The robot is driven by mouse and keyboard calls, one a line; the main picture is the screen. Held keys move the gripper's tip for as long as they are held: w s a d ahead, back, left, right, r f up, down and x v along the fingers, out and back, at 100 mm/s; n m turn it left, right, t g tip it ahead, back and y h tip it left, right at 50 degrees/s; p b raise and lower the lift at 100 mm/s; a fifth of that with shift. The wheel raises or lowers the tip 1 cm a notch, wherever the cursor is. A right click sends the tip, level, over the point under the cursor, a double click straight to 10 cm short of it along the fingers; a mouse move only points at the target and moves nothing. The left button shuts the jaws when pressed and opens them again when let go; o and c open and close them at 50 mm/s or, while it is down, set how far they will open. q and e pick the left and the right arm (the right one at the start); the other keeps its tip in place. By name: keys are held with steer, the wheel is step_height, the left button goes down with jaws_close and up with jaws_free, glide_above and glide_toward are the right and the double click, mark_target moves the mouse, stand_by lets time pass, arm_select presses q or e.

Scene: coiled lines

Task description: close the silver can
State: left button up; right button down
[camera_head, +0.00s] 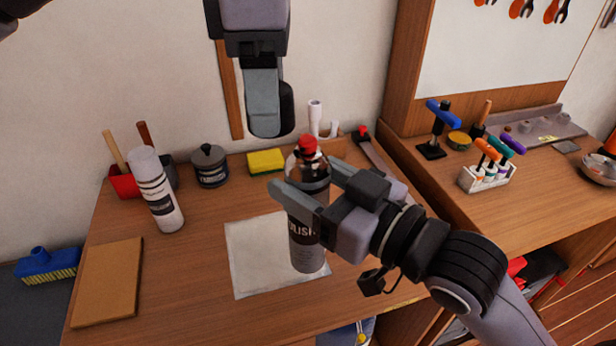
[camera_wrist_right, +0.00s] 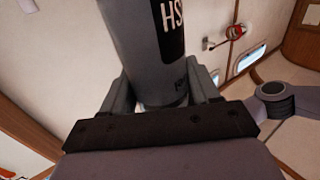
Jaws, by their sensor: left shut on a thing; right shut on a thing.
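The silver can (camera_head: 308,255), with a dark "POLISH" label, is upright over the right part of a pale sheet (camera_head: 255,270). Whether its base touches the sheet is unclear. A red-topped part (camera_head: 308,146) shows at its upper end. My right gripper (camera_head: 300,190) is shut around the can's upper body. The can also shows between the fingers in the right wrist view (camera_wrist_right: 145,50). My left gripper (camera_head: 264,130) hangs above and left of the can, apart from it. It is shut on a dark rounded thing (camera_head: 286,108), mostly hidden by the finger; I cannot tell if it is a cap.
A banded light spray can (camera_head: 158,190), a dark lidded jar (camera_head: 209,166) and a yellow sponge (camera_head: 266,161) stand behind and left. A brown board (camera_head: 107,282) lies at front left. A tool rack (camera_head: 487,177) is on the right bench. The sheet's left part is clear.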

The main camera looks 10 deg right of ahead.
mark_target(306, 139)
arm_select(q)
steer(key=s+d+r+n, duration=0.1)
steer(key=d, duration=0.1)
steer(key=s+d+r+n, duration=0.1)
steer(key=r, duration=0.1)
steer(key=shift+s+d+r+n, duration=0.2)
steer(key=shift+s+d+n, duration=0.2)
steer(key=shift+f, duration=0.1)
steer(key=shift+f, duration=1.9)
steer(key=shift+a+f, duration=0.1)
steer(key=shift+f, duration=0.8)
steer(key=shift+f, duration=0.65)
steer(key=o, duration=1.2)
steer(key=shift+r, duration=0.1)
